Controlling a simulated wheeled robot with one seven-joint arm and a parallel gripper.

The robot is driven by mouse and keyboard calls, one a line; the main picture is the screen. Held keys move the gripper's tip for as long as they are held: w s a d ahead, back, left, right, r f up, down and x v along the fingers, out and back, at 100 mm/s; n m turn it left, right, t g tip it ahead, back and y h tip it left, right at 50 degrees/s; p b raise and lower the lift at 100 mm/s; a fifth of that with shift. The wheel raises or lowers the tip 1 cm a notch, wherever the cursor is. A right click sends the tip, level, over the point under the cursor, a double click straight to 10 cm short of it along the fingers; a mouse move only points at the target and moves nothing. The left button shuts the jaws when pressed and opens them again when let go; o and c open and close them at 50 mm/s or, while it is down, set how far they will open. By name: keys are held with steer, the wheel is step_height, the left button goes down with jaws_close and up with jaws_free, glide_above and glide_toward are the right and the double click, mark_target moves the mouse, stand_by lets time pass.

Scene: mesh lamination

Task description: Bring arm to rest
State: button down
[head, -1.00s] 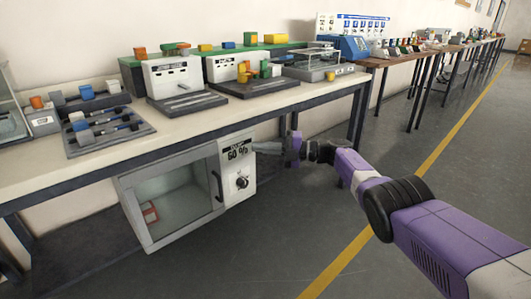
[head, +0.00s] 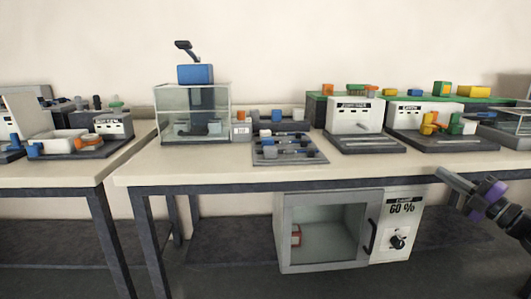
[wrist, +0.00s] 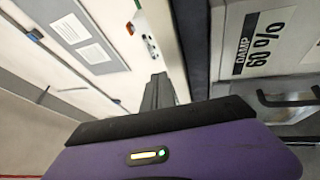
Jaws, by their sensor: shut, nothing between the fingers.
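My gripper (head: 440,173) shows at the right edge of the head view, its grey fingers shut and empty. It points up and left, in front of the bench's front edge and just above and right of the cabinet's 60 % panel (head: 400,222). Only the end of my arm is in this view; the rest is cut off by the right border. In the wrist view my shut gripper (wrist: 158,88) sticks out beyond the purple wrist housing. The damp 60 % panel (wrist: 266,38) is close by on the right there.
The cabinet (head: 280,235) hangs under the bench top (head: 220,173), its glass door shut. A glass case (head: 194,135), a tool tray (head: 289,160) and white machines (head: 354,116) stand on the bench. Another bench (head: 85,172) stands at left, with a narrow gap between.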

steer(key=s+a+f+m+t+h, duration=0.4)
steer(key=s+a+f+m+h, duration=0.9)
steer(key=s+a+f+m, duration=0.55)
steer(key=s+a+f+m+g+y, duration=0.1)
steer(key=s+a+m+g, duration=0.3)
steer(key=s, duration=0.9)
steer(key=s+a+f+n+g+y, duration=0.1)
steer(key=s+a, duration=0.6)
steer(key=s, duration=0.6)
steer(key=s+a+f+m+g+y, duration=0.25)
steer(key=s+a, duration=0.25)
steer(key=s, duration=0.9)
step_height(320, 180, up, 34)
steer(key=h+p, duration=0.1)
steer(key=p, duration=3.1)
steer(key=shift+w+d+f+n+p, duration=0.2)
steer(key=shift+w+n+p, duration=0.1)
steer(key=shift+w+p, duration=0.1)
steer(key=shift+g, duration=0.25)
